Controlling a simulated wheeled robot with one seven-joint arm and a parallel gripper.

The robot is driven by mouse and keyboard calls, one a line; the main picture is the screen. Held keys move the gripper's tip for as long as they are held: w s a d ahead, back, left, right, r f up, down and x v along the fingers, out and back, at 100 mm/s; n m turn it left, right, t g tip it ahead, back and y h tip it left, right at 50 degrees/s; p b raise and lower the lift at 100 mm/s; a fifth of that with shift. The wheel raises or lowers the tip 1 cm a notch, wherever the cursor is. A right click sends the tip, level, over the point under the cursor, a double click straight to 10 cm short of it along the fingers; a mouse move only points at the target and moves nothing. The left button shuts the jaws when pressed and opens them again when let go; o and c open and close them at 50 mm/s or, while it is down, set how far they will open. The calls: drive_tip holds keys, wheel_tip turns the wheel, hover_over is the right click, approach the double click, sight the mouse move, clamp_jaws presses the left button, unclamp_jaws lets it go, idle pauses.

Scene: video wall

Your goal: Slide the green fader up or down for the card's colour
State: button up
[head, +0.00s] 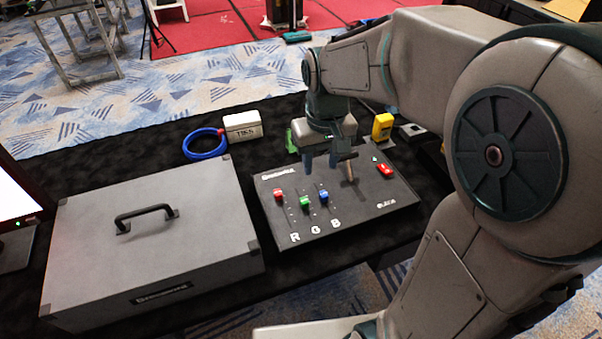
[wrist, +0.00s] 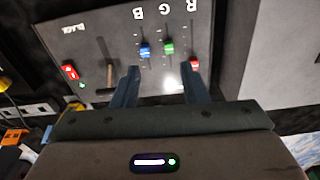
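The green fader (head: 305,203) is the middle knob of three on the dark control panel (head: 360,212), above the letter G. The red fader (head: 279,195) stands left of it and sits higher in its slot; the blue fader (head: 323,197) is to its right. My gripper (head: 320,163) hangs above the panel, open and empty. The wrist view shows the panel turned around, with the green fader (wrist: 168,48) and blue fader (wrist: 145,51) beyond the gap between my fingertips (wrist: 160,70). Nothing touches the green knob. I cannot make out a colour card.
A T-shaped lever (head: 350,170) and a red switch (head: 385,169) are on the panel's right part. A large grey case (head: 150,235) stands left. Behind are a blue cable coil (head: 205,145), a white box (head: 242,127) and a yellow device (head: 382,127).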

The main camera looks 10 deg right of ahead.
drive_tip(key=b, duration=0.1)
hover_over(306, 203)
wheel_tip(306, 203, down, 4)
drive_tip(key=f, duration=0.1)
drive_tip(key=shift+n+g, duration=0.3)
drive_tip(key=shift+g, duration=0.1)
wheel_tip(306, 203, down, 13)
drive_tip(key=shift+f+b, duration=0.1)
drive_tip(key=shift+b, duration=0.6)
clamp_jaws()
